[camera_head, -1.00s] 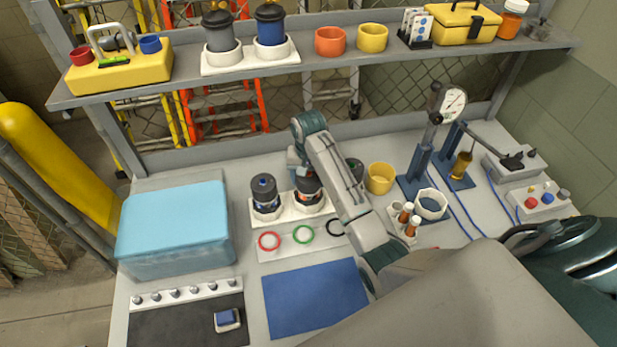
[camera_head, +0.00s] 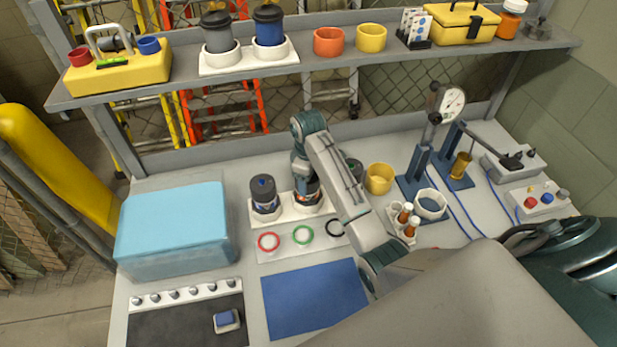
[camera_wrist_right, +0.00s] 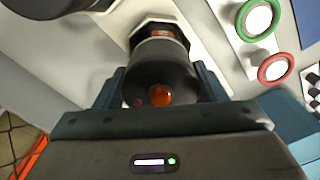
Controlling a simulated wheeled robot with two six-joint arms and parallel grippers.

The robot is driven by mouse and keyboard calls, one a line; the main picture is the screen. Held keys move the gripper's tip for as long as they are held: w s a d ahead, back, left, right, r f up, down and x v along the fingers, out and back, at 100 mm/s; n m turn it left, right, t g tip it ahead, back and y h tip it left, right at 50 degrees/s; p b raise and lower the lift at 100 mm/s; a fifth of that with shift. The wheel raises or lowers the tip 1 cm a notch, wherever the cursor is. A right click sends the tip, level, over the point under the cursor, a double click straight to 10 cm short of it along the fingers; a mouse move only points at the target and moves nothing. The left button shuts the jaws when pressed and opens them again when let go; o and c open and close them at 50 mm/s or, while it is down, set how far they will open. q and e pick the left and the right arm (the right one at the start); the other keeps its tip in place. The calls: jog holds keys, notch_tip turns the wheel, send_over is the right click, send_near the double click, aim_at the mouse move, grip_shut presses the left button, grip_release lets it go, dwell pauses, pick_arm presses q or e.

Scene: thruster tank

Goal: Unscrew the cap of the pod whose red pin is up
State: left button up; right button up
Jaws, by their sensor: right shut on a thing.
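Three dark pods stand in a white rack (camera_head: 284,214) at the middle of the bench. The left pod (camera_head: 264,196) has a blue spot on its dark top. The middle pod (camera_head: 306,200) is mostly covered by my right wrist. The right pod (camera_head: 356,168) is partly behind my right arm. In the right wrist view, my right gripper (camera_wrist_right: 160,88) has one finger on each side of a dark cap (camera_wrist_right: 165,70) and is shut on it. A red-orange pin (camera_wrist_right: 160,96) shows on the cap top. My left gripper is out of view.
In front of the rack lie a red ring (camera_head: 268,250), a green ring (camera_head: 303,243) and a black ring. A blue box (camera_head: 175,225) stands left, a blue mat (camera_head: 315,297) lies in front. A yellow cup (camera_head: 379,186) and gauge stand (camera_head: 420,160) are to the right.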

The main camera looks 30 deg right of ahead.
jog(key=shift+a+f+n, duration=0.1)
jog(key=shift+a+n, duration=0.05)
jog(key=shift+n, duration=0.95)
jog(key=o, duration=1)
jog(key=shift+a, duration=0.1)
